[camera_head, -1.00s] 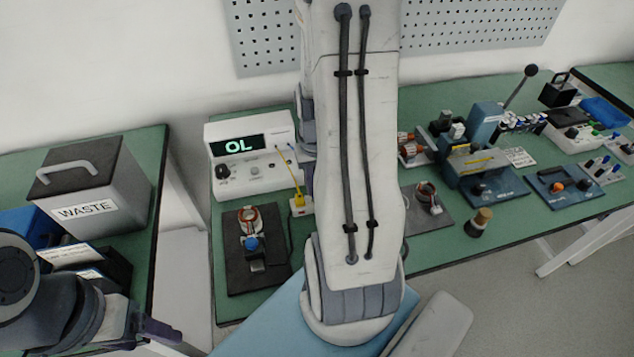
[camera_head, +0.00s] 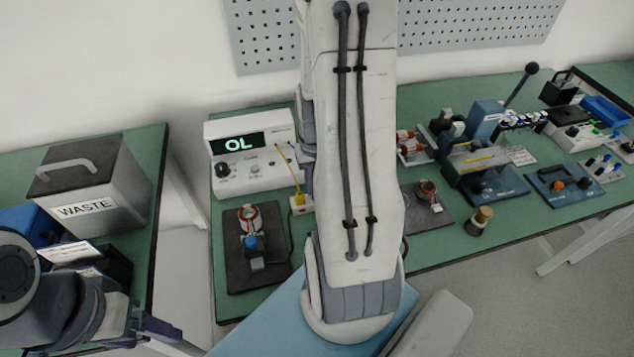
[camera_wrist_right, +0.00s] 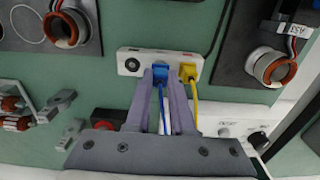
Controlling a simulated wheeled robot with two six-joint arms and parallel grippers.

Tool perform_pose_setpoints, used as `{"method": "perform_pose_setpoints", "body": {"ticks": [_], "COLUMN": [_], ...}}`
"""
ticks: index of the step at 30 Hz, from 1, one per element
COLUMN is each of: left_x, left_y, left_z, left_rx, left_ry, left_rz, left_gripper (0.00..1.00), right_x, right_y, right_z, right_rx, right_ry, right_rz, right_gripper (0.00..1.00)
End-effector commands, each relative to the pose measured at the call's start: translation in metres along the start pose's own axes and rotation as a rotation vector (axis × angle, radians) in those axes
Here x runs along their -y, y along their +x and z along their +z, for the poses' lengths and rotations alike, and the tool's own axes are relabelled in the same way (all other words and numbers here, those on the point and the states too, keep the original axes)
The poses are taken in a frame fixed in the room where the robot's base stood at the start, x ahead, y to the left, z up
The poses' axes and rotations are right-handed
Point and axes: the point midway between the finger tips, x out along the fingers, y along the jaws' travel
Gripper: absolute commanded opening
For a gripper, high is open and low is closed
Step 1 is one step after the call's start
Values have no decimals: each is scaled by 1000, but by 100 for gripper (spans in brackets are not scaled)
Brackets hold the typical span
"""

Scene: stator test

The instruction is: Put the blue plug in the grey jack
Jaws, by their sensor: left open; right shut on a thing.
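My right gripper (camera_wrist_right: 160,82) is shut on the blue plug (camera_wrist_right: 160,75), seen between its purple fingers in the right wrist view. The plug is at the front of a pale jack block (camera_wrist_right: 130,62), beside a yellow plug (camera_wrist_right: 188,72) seated in the block. No grey jack shows clearly; the block's middle is hidden by the blue plug and fingers, so I cannot tell how far in the plug is. In the head view my right arm hides the gripper and blue plug. My left gripper (camera_head: 160,328) is open and empty at the lower left, partly out of frame.
A meter (camera_head: 250,152) reading OL stands behind the yellow plug. A stator (camera_head: 248,218) sits on a dark mat (camera_head: 238,275), left of my right arm. A grey waste bin (camera_head: 125,185) stands at the left. Tools and fixtures crowd the bench's right side.

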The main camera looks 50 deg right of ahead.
Motion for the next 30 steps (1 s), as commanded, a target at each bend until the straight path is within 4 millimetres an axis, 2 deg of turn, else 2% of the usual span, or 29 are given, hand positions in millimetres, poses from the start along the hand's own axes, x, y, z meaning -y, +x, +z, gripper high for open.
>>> {"method": "perform_pose_setpoints", "body": {"ticks": [30], "left_x": [0], "left_y": [4], "left_z": [0], "left_rx": [0], "left_ry": [0], "left_rz": [0], "left_gripper": [68], "right_x": [0], "right_y": [10], "right_z": [0], "right_rx": [1], "right_ry": [0], "right_rz": [0], "right_gripper": [0]}}
